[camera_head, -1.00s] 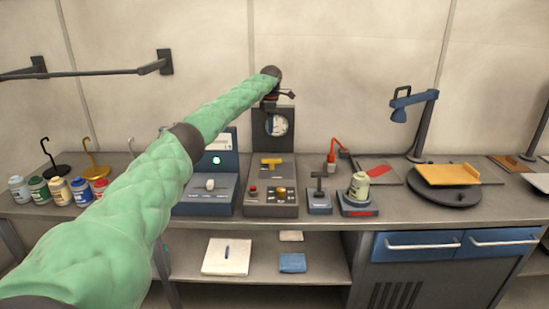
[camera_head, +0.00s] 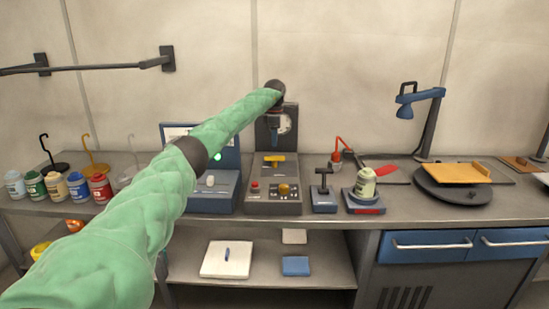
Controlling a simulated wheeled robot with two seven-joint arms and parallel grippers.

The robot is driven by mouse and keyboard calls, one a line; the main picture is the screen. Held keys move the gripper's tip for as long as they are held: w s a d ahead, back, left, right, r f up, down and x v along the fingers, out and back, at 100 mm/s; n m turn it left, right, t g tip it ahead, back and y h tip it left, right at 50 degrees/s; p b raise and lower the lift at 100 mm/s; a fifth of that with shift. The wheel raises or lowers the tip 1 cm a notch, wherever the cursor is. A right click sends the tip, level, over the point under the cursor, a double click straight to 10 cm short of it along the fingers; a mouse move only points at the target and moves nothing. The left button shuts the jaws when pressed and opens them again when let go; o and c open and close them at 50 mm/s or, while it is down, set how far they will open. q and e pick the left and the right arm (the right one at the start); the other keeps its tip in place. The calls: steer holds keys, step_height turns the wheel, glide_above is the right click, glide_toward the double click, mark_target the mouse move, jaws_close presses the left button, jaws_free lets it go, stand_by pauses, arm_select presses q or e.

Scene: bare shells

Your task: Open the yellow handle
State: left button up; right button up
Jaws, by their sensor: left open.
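The yellow handle (camera_head: 275,158) is a small T-shaped handle on the sloped face of a grey control box (camera_head: 273,199). A yellow knob and a red button sit lower on the same box. My left arm, in a green padded sleeve, reaches in from the lower left. My left gripper (camera_head: 274,140) points down just above the yellow handle, in front of the box's round gauge (camera_head: 285,124). It is open and appears apart from the handle. My right gripper is not in view.
A blue box with a green light (camera_head: 217,157) stands left of the control box, partly behind my arm. A black T-handle box (camera_head: 323,199) and a can on a stand (camera_head: 366,182) are to the right. Bottles (camera_head: 101,187) line the left.

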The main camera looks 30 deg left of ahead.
mark_target(274, 156)
arm_select(q)
step_height(274, 156, down, 6)
steer(key=shift+r+p, duration=0.2)
steer(key=shift+p, duration=0.5)
steer(key=shift+f, duration=0.95)
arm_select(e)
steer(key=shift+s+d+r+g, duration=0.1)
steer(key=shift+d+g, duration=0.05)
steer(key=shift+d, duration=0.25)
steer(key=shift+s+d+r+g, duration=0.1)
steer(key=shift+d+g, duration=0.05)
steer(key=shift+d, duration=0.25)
arm_select(q)
jaws_close()
